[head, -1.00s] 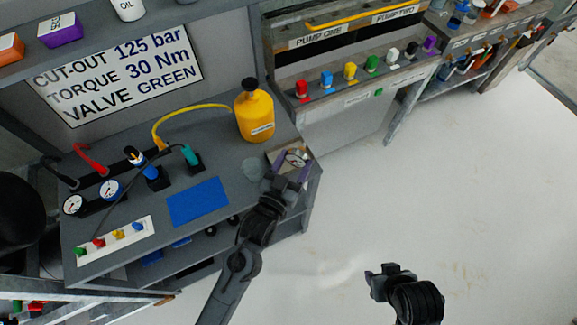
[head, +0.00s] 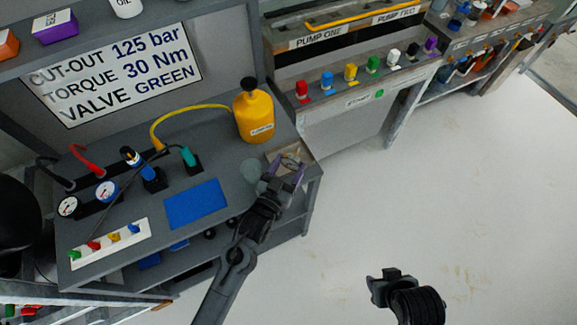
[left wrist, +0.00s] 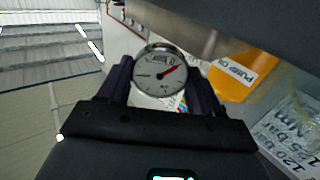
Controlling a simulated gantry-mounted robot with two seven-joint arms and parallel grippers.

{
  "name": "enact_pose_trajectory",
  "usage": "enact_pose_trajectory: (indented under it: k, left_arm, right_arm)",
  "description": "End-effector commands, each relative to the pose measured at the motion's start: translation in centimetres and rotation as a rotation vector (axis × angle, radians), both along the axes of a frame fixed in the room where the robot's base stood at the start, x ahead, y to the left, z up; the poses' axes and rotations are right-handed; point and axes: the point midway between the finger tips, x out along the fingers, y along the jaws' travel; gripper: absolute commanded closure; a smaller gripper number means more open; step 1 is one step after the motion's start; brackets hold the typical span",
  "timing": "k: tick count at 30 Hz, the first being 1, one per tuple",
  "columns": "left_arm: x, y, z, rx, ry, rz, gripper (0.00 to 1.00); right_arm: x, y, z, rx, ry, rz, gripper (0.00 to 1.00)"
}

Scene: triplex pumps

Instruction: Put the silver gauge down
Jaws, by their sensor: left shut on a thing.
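The silver gauge (left wrist: 160,72) has a round white face, a red needle and a grey rim. In the left wrist view it sits between the two dark purple fingers of my left gripper (left wrist: 160,88), which is shut on it. In the head view my left gripper (head: 284,170) is at the bench's right front corner, in front of a small shallow tray (head: 305,150). The gauge is small and partly hidden there, and I cannot tell its height over the tray. My right gripper (head: 390,275) hangs over the floor, apart from the bench; its jaw opening is unclear.
The bench holds a yellow bottle (head: 254,112), a blue mat (head: 195,204), a round grey pad (head: 252,170), two other gauges (head: 68,206) in a black holder, and a white strip (head: 110,243) with coloured valves. A pump unit (head: 350,98) stands behind right.

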Motion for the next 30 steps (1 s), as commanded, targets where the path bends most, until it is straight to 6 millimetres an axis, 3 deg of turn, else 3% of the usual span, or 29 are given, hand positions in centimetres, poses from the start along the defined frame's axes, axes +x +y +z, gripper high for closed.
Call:
enact_pose_trajectory:
  k: [10,11,15,30]
  left_arm:
    - [0.0,0.0,-0.9,0.0,-0.001,0.0,0.84]
    - [0.0,0.0,-0.9,0.0,0.0,0.0,0.32]
    - [0.0,0.0,-0.9,0.0,0.0,0.0,0.11]
    - [-0.5,0.2,0.0,0.001,0.002,0.0,0.1]
  right_arm:
    - [0.0,0.2,-0.3,0.007,0.0,-0.004,0.57]
    - [0.0,0.2,-0.2,0.008,0.0,-0.005,0.57]
    - [0.0,0.2,-0.2,0.009,0.0,-0.006,0.57]
    - [0.0,0.2,0.2,0.008,0.001,-0.005,0.57]
